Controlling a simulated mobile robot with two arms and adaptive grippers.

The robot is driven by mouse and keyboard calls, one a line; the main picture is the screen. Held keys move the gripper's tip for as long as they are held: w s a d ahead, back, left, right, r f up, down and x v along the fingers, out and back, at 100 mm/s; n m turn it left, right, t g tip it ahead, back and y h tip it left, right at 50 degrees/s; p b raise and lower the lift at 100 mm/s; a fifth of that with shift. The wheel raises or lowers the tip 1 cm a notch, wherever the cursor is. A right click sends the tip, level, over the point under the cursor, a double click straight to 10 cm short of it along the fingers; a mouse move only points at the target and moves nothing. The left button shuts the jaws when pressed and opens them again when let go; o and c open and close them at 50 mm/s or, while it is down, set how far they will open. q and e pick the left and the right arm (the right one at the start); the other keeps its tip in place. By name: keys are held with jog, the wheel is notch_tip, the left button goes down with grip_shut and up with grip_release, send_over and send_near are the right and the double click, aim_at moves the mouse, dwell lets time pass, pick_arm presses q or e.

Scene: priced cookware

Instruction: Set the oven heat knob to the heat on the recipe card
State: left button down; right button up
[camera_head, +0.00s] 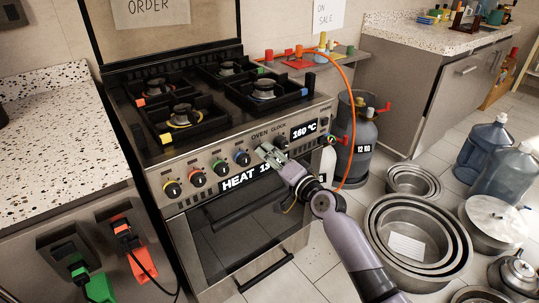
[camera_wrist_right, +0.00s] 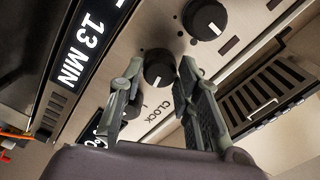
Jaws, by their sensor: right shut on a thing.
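My right gripper (camera_head: 262,150) is at the oven's front panel, below the "OVEN CLOCK" lettering. In the right wrist view its fingers (camera_wrist_right: 160,66) close around a black knob (camera_wrist_right: 159,68) with a white mark, beside the word "CLOCK"; I cannot tell whether it is the heat or the clock knob. A second black knob (camera_wrist_right: 207,18) is free. The panel display (camera_head: 303,130) reads "160 °C". A black strip (camera_head: 238,180) reads "HEAT 1…", its end hidden by my gripper; a strip in the wrist view (camera_wrist_right: 85,42) reads "13 MIN". No recipe card is clearly identifiable. My left gripper is out of view.
Several coloured burner knobs (camera_head: 198,178) line the panel left of my gripper. The oven handle (camera_head: 266,271) juts out below. An orange hose (camera_head: 352,105) runs to a grey gas cylinder (camera_head: 355,150). Nested pans (camera_head: 462,240) and water bottles (camera_head: 485,145) occupy the floor at right.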

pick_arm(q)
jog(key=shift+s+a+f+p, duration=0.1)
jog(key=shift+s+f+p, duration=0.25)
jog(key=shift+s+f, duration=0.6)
pick_arm(e)
jog(key=shift+m, duration=1.4)
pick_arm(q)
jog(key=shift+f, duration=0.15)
pick_arm(e)
jog(key=shift+f, duration=0.1)
jog(key=o, duration=1.1)
jog(key=shift+o, duration=0.2)
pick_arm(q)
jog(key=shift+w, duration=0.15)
pick_arm(e)
jog(key=shift+s+d, duration=0.1)
jog(key=v, duration=1.1)
jog(key=shift+s+d, duration=0.2)
jog(key=shift+s, duration=0.1)
